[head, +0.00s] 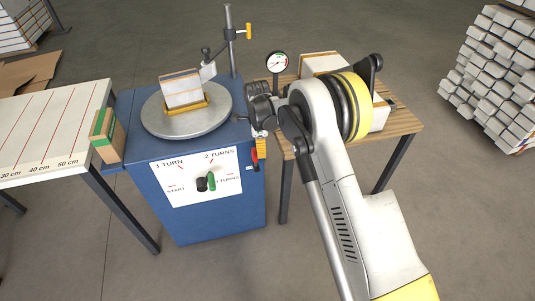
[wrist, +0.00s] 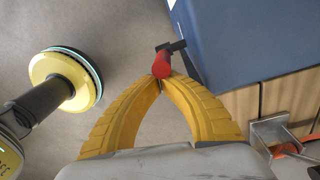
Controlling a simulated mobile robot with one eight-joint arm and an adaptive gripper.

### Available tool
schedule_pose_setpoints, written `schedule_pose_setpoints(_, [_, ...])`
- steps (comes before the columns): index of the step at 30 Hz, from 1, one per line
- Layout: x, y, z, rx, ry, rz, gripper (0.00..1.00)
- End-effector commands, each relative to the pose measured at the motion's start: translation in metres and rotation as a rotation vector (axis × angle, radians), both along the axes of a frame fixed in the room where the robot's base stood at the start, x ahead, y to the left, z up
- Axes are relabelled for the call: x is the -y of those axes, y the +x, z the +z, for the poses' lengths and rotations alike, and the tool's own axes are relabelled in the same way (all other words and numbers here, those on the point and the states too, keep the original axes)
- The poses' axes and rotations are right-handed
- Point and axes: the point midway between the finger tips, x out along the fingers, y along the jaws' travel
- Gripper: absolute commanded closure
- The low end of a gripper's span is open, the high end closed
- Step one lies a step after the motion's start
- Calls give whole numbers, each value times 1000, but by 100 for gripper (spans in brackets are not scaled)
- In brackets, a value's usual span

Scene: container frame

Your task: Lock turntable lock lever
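The turntable (head: 190,112) is a round grey disc on a blue cabinet (head: 140,165). A box with pale sides (head: 182,90) sits in a yellow holder on it. In the wrist view the red handle (wrist: 161,65) joins a dark crossbar beside the blue wall. My gripper (head: 262,147) has its yellow fingertips together at the near end of the red handle. In the wrist view the gripper (wrist: 162,82) appears shut on it, though the contact is partly hidden.
A wooden table (head: 400,120) with a box and a dial gauge (head: 277,63) stands right of the cabinet, close to my arm. A front panel (head: 195,178) carries a black and green knob. A ruled table (head: 50,125) stands left. Open floor lies in front.

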Motion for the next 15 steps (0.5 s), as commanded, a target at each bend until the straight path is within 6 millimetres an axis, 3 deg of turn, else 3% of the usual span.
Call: schedule_pose_setpoints(15, [-33,-10,1,0,1,1,100])
